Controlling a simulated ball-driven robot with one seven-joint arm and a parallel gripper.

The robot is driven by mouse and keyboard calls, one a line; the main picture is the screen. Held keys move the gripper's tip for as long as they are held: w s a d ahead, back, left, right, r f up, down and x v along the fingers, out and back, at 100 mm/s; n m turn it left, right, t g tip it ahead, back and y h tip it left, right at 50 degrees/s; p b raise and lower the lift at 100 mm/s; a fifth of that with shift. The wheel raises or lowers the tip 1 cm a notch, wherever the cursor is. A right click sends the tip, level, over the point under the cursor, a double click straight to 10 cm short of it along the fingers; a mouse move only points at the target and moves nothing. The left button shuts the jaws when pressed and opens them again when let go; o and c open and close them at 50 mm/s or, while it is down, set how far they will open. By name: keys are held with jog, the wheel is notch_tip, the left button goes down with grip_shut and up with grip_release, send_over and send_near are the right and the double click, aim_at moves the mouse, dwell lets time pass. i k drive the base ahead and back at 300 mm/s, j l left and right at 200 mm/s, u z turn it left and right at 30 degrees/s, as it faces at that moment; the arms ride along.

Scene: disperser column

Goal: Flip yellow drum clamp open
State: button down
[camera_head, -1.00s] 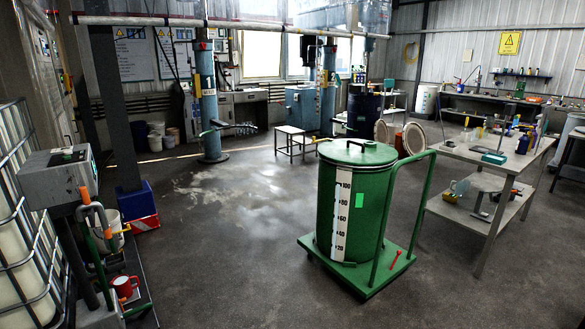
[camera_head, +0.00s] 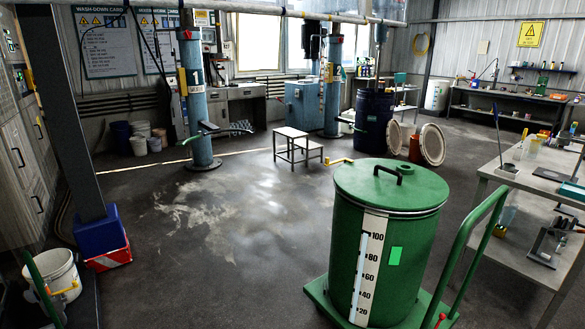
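A large green drum (camera_head: 408,265) with a lid stands on a green trolley (camera_head: 315,290) in the right foreground. A white scale strip (camera_head: 370,265) runs up its side. A small yellow piece (camera_head: 340,161), shaped like a bent lever, shows at the far left edge of the lid. It may be the yellow drum clamp, but I cannot tell whether it is fixed to the drum; its lower part is hidden. My gripper is not in view.
Blue columns (camera_head: 196,105) stand at the back. A dark blue drum (camera_head: 375,122) and a small white-topped step table (camera_head: 291,134) are beyond the green drum. A workbench (camera_head: 530,170) is at right, a white bucket (camera_head: 58,278) at left. The middle floor is clear.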

aim_at(327, 159)
jog(key=i, duration=1.15)
jog(key=i+j+z, duration=0.1)
jog(key=i, duration=1.05)
